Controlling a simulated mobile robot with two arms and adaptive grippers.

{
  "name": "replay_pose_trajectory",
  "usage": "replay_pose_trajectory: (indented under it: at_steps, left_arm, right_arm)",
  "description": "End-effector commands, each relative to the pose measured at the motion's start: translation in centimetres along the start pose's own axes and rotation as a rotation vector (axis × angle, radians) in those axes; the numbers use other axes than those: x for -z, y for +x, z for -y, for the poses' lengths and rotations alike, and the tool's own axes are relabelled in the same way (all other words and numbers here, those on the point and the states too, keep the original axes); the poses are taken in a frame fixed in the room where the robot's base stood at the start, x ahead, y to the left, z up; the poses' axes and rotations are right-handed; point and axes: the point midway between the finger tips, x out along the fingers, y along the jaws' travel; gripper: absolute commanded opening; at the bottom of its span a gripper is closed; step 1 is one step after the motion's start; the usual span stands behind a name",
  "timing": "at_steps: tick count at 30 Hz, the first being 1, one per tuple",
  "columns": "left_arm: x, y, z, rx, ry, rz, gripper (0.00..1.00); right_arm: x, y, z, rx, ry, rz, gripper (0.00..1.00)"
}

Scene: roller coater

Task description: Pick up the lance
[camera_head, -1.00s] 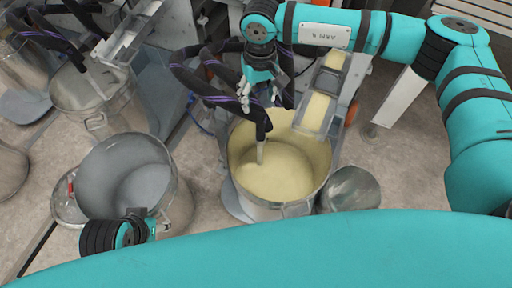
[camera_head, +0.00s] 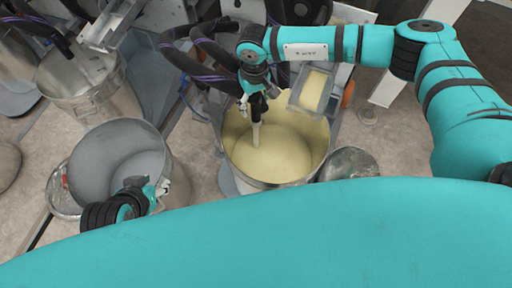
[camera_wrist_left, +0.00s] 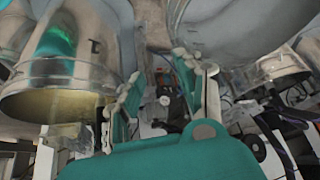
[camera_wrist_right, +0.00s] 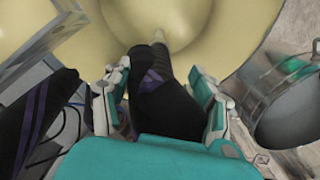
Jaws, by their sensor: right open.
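The lance (camera_head: 256,133), a dark hose-like rod with a pale tip, stands with its tip down in a pot of cream-coloured liquid (camera_head: 315,165). My right gripper (camera_head: 257,101) is at its upper part, above the pot. In the right wrist view the open fingers (camera_wrist_right: 159,80) stand on either side of the dark lance shaft (camera_wrist_right: 160,105); whether they touch it I cannot tell. My left gripper (camera_head: 162,189) is by the near right rim of a grey pot (camera_head: 85,165), away from the lance. In the left wrist view its fingers (camera_wrist_left: 160,85) are apart and empty.
Dark hoses with purple stripes (camera_head: 195,62) arch left of my right gripper. A chute with cream material (camera_head: 312,90) hangs over the pot's back right. A clear container (camera_head: 350,163) stands right of the pot. Another metal pot (camera_head: 90,95) is at the upper left.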

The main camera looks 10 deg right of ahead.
Motion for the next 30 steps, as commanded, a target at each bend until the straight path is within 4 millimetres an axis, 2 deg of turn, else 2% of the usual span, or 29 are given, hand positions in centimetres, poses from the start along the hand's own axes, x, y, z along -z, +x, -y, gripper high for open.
replay_pose_trajectory:
  at_steps: [3, 7, 11, 17, 30]
  left_arm:
    - [1.9, 0.5, -0.3, -0.006, 0.003, -0.094, 0.36]
    - [3.6, 0.6, -0.5, -0.010, 0.004, -0.180, 0.36]
    - [4.5, 0.5, -0.6, -0.012, 0.005, -0.219, 0.36]
    - [4.6, 0.5, -0.6, -0.012, 0.005, -0.222, 0.36]
    - [4.5, 0.5, -0.6, -0.012, 0.005, -0.220, 0.36]
  right_arm:
    - [-0.4, 2.2, -0.3, -0.001, 0.001, 0.003, 0.57]
    - [-0.4, 3.6, -0.3, -0.001, 0.002, 0.003, 0.57]
    - [-0.4, 4.2, -0.3, 0.000, 0.001, 0.001, 0.57]
    - [-0.3, 4.2, -0.3, 0.000, 0.000, 0.001, 0.57]
    - [-0.3, 4.1, -0.3, 0.000, 0.000, 0.001, 0.01]
